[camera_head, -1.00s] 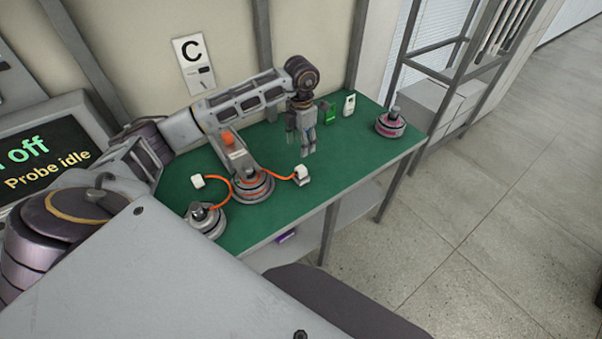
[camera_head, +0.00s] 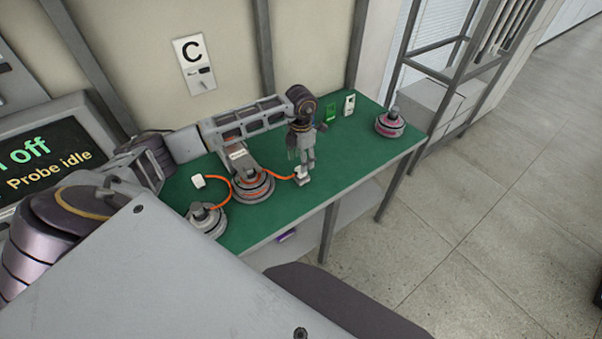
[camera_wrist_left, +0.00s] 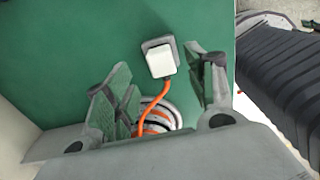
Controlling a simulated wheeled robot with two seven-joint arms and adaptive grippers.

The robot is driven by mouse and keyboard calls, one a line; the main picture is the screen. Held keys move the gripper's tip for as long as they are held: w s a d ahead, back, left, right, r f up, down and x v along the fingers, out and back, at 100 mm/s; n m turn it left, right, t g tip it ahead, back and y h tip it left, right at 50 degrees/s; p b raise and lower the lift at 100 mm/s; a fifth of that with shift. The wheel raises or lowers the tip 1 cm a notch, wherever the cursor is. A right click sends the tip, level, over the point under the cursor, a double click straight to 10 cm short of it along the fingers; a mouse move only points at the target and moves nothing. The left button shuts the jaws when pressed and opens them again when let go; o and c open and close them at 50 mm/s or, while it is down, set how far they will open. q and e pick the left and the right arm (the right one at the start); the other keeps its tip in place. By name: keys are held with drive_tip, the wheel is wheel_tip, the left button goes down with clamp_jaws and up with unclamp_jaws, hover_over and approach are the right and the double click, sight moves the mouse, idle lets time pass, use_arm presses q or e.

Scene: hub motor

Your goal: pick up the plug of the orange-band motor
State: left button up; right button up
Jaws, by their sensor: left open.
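The orange-band motor (camera_head: 252,187) stands on the green bench; my left arm partly covers it. Its orange cable runs right to a white plug (camera_head: 302,172) near the front edge. My left gripper (camera_head: 301,165) points down at the plug and partly hides it. In the left wrist view the white plug (camera_wrist_left: 162,63), with a grey piece at its far end, lies between the lines of the two open fingers (camera_wrist_left: 160,75), nearer the right finger. I see no clear contact. The orange-banded motor (camera_wrist_left: 158,120) shows behind the cable. My right gripper is out of view.
A grey motor (camera_head: 205,218) with an orange cable and white plug (camera_head: 198,181) is at front left. A pink-band motor (camera_head: 390,123), a green item (camera_head: 331,112) and a white item (camera_head: 349,104) are farther right. The bench between is clear.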

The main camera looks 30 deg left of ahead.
use_arm(q)
drive_tip(key=shift+s+f, duration=0.1)
drive_tip(key=shift+f, duration=0.45)
wheel_tip(320, 180, down, 3)
drive_tip(key=shift+d+r+p, duration=0.1)
drive_tip(key=shift+r+p, duration=0.05)
drive_tip(key=shift+p, duration=0.4)
drive_tip(key=shift+f, duration=0.7)
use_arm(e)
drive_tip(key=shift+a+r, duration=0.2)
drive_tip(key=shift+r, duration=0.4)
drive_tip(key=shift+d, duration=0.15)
use_arm(q)
drive_tip(key=shift+c, duration=1.2)
drive_tip(key=c, duration=1)
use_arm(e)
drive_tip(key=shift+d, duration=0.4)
